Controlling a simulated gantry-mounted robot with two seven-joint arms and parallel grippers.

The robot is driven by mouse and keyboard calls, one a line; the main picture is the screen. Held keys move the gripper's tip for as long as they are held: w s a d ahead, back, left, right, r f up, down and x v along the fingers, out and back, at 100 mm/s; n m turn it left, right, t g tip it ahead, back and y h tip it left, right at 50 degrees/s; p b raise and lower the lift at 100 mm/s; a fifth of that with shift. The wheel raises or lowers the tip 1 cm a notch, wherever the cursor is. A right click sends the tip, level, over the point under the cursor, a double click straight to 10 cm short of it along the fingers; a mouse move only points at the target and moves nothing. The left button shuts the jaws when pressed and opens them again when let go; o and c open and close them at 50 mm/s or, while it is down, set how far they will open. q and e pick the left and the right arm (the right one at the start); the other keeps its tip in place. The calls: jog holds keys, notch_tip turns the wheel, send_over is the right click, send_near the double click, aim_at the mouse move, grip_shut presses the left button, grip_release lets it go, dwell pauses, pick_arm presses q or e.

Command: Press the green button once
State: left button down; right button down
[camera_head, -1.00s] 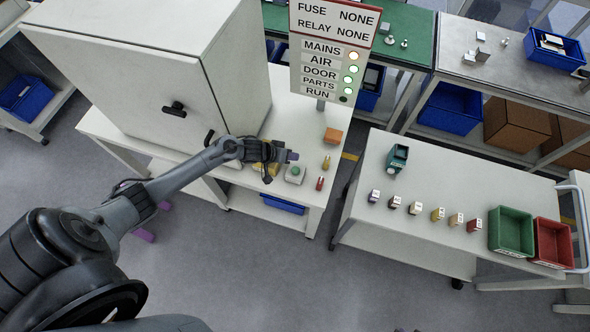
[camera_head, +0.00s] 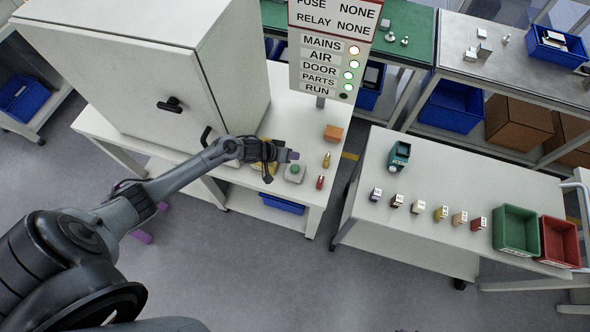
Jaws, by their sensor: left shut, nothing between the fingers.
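The green button (camera_head: 295,169) sits on top of a small pale box on the white bench, in front of the grey cabinet. My left gripper (camera_head: 293,156) reaches in from the left and is shut and empty. Its tip shows just behind the button in the picture; I cannot tell its height above the bench, and I see no clear contact. My right gripper is not in view.
Right of the button stand a red piece (camera_head: 320,182), a brass-coloured piece (camera_head: 326,160) and an orange block (camera_head: 332,133). A yellow thing is partly hidden under my gripper. The cabinet (camera_head: 130,70) stands close behind my arm. A cart (camera_head: 420,165) holds small parts and bins.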

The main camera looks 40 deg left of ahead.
pick_arm(q)
jog(key=b, duration=0.4)
send_over(292, 168)
notch_tip(292, 168, down, 4)
jog(key=shift+d+f, duration=0.15)
jog(key=shift+f, duration=0.9)
jog(key=shift+b, duration=0.3)
jog(key=shift+f, duration=0.5)
dwell(0.6)
jog(key=shift+f+b, duration=0.3)
jog(key=shift+f, duration=0.2)
dwell(0.7)
jog(key=shift+r, duration=0.15)
jog(key=shift+r+p, duration=0.8)
jog(key=shift+p, duration=0.35)
